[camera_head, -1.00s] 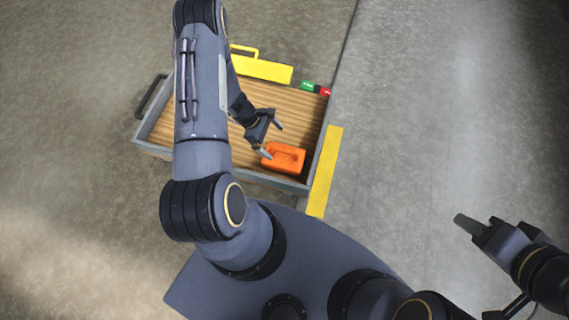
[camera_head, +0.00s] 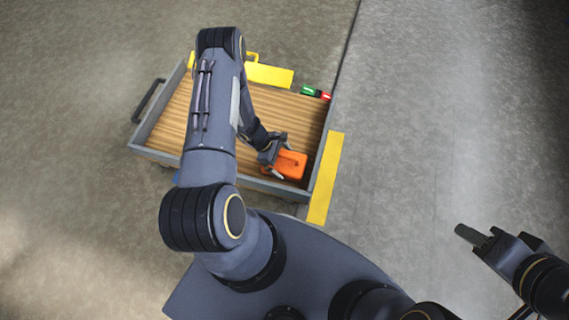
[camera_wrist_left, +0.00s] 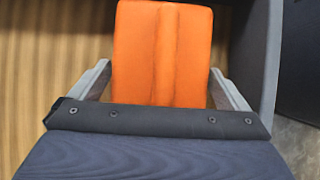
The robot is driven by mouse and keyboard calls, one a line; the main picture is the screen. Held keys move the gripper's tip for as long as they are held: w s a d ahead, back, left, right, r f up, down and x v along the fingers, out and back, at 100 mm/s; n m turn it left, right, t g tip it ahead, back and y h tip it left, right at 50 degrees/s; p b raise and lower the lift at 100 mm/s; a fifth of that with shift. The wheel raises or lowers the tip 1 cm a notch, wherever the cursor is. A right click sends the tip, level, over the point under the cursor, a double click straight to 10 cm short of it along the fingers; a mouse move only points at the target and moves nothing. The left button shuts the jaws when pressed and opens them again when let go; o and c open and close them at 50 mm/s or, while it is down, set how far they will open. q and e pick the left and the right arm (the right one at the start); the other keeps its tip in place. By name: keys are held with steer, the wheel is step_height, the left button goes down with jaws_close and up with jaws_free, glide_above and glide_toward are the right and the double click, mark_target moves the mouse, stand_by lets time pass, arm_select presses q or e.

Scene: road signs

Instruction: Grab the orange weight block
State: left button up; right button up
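The orange weight block (camera_head: 292,166) sits on the wooden floor of a grey-walled cart (camera_head: 318,150), in its near right corner. It also shows in the left wrist view (camera_wrist_left: 162,50), with a raised ridge along its middle. My left gripper (camera_head: 283,162) is open at the block, with its fingers apart on either side in the left wrist view (camera_wrist_left: 162,90). The fingertips are partly hidden. My right gripper (camera_head: 470,235) is off to the right over bare floor, away from the block; its finger opening is unclear.
The cart's walls rise close beside the block. A yellow bar (camera_head: 268,75) lies at the cart's far side. A yellow strip (camera_head: 325,180) runs along its right side. Small green and red pieces (camera_head: 315,92) are at the far right corner. Concrete floor lies clear to the right.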

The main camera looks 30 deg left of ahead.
arm_select(q)
steer(key=c, duration=1.2)
steer(key=shift+r, duration=0.2)
